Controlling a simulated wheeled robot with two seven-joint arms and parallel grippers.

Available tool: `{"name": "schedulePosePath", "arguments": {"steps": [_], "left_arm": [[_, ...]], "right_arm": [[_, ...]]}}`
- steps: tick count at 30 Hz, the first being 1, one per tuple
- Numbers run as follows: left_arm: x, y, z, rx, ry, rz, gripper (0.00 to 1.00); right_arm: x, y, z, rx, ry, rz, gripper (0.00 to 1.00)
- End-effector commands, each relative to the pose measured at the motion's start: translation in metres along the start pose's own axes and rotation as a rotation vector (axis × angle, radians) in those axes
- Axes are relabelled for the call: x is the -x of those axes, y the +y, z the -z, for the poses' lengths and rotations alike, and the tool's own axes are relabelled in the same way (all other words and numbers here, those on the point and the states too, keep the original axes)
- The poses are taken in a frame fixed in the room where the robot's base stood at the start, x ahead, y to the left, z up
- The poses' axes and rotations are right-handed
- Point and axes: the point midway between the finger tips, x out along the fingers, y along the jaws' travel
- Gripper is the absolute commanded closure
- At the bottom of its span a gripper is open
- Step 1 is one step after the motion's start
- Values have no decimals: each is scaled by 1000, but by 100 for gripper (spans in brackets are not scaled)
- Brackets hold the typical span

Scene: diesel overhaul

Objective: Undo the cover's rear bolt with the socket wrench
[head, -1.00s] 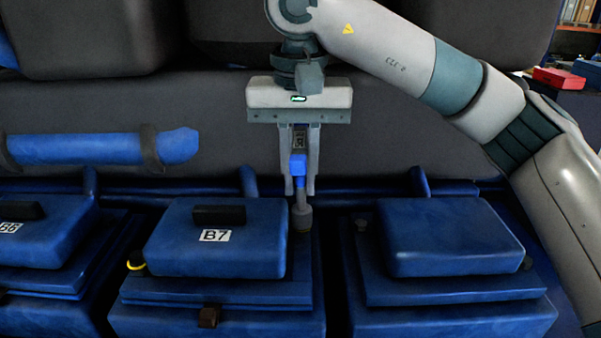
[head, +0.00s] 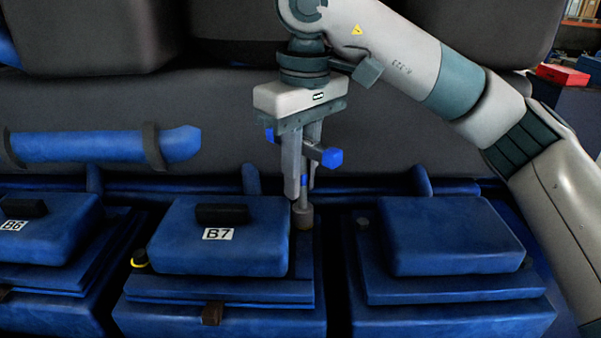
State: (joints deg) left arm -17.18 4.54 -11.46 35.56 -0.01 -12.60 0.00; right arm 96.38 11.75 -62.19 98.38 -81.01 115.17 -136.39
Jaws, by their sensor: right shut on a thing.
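My right gripper (head: 304,192) is shut on the socket wrench (head: 331,157), a grey tool with a blue-ended crossbar. The wrench stands upright, its grey socket (head: 303,217) pointing down at the rear right corner of the blue cover marked B7 (head: 170,240). The socket hides the spot under it, so the rear bolt there cannot be seen. Another bolt with a yellow ring (head: 139,258) is at the left side of the B7 cover. A brown bolt or block (head: 212,313) is at its front. My left gripper is not in view.
A blue cover without a label (head: 455,240) is on the right and the cover marked B6 (head: 45,232) on the left. A blue pipe (head: 90,147) runs along the dark wall behind. A red box (head: 563,75) is far back at right.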

Motion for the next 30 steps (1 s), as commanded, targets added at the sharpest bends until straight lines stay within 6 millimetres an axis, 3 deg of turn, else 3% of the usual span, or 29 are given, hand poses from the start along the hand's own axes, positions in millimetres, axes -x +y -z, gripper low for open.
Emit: {"name": "schedulePosePath", "arguments": {"steps": [12, 23, 30], "left_arm": [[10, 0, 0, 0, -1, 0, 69], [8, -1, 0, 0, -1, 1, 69], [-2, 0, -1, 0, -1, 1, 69]], "right_arm": [[15, -1, 1, -1, 0, 1, 100], [15, 0, 1, -12, 0, 0, 100], [13, 0, 0, -181, 0, -11, 100]]}}
